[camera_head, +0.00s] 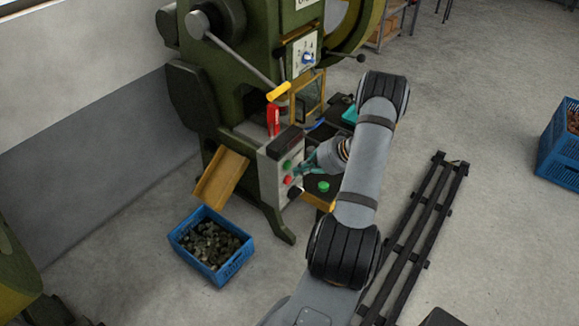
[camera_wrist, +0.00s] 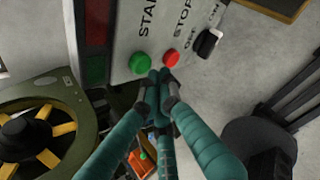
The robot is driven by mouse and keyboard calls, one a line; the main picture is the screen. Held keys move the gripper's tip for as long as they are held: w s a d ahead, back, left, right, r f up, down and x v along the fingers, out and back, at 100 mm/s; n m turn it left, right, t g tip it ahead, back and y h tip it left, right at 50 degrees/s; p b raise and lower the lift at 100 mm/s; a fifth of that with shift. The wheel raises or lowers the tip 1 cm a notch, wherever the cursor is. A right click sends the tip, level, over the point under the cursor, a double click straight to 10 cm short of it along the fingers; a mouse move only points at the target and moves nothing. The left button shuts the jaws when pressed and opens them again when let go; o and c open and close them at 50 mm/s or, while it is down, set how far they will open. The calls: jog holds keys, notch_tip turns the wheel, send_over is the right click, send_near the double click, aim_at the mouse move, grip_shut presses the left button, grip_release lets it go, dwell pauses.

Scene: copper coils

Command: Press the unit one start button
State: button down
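The green press machine (camera_head: 245,60) carries a pale control box (camera_head: 270,175). On the box are a green start button (camera_head: 287,164), a red stop button (camera_head: 288,180) and a dark knob. In the wrist view the green button (camera_wrist: 139,63) sits under the label "STAR…", left of the red button (camera_wrist: 170,57). My gripper (camera_wrist: 159,76) has its teal fingers together and empty, tips just below and between the two buttons in that view. I cannot tell whether they touch the panel. My gripper also shows beside the box in the head view (camera_head: 305,168).
A black rotary switch (camera_wrist: 207,42) is right of the red button. Another green button (camera_head: 323,186) is on the dark surface by the machine. A blue crate (camera_head: 183,244) of dark parts stands on the floor. A black rail (camera_head: 425,215) lies to the right.

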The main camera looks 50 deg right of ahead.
jog(key=shift+w, duration=0.15)
jog(key=shift+w, duration=0.3)
jog(key=shift+w, duration=0.5)
dwell(0.8)
jog(key=shift+s, duration=0.95)
jog(key=shift+s, duration=0.1)
jog(key=shift+s+d, duration=0.2)
jog(key=shift+s, duration=2.15)
jog(key=shift+s+d+p, duration=0.15)
jog(key=shift+s+p, duration=0.15)
jog(key=shift+s, duration=1.65)
